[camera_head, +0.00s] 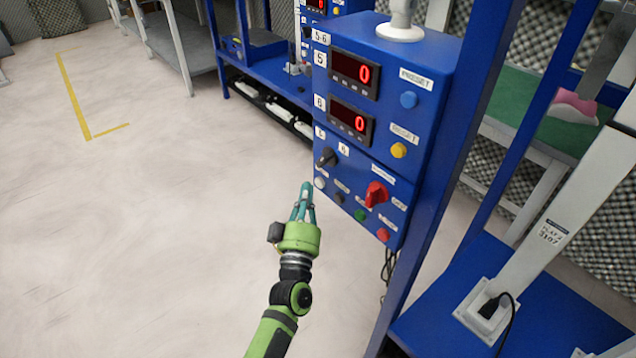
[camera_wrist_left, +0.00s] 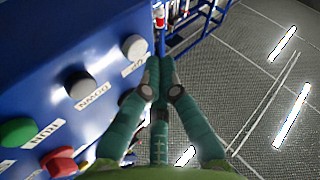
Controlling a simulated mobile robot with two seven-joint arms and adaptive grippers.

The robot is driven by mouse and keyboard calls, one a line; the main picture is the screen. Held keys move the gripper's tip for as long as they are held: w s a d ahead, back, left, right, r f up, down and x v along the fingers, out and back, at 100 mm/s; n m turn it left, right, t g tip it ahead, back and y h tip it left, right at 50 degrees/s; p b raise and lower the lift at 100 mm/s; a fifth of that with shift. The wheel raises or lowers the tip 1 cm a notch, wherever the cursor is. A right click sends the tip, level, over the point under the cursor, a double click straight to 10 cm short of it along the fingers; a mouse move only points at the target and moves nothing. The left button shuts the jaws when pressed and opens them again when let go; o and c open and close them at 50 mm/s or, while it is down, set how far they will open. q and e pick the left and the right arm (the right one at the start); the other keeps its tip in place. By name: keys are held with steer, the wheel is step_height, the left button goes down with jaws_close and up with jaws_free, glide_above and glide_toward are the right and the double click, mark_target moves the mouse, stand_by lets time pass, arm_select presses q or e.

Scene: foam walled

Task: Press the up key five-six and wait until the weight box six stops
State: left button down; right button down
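The blue control panel (camera_head: 378,120) is labelled 5-6 and has two red displays, five (camera_head: 354,73) above six (camera_head: 350,122), both reading 0. The up key (camera_head: 320,183) is the pale round button at the panel's lower left. In the left wrist view the up key (camera_wrist_left: 133,46) sits beyond the dark down key (camera_wrist_left: 78,84). My left gripper (camera_head: 307,187) is shut and empty, its fingertips just left of the up key. In the wrist view the fingertips (camera_wrist_left: 158,66) are beside the key; contact cannot be told. I cannot identify weight box six. My right gripper is not in view.
A black selector (camera_head: 326,158), a green button (camera_head: 360,215), a red button (camera_head: 383,235) and a red rotary switch (camera_head: 376,194) are close by on the panel. A blue frame post stands right of it. Open pale floor (camera_head: 150,220) lies left.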

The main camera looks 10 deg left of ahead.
arm_select(q)
steer(key=shift+w, duration=0.1)
steer(key=shift+w+d, duration=0.25)
steer(key=shift+w, duration=0.05)
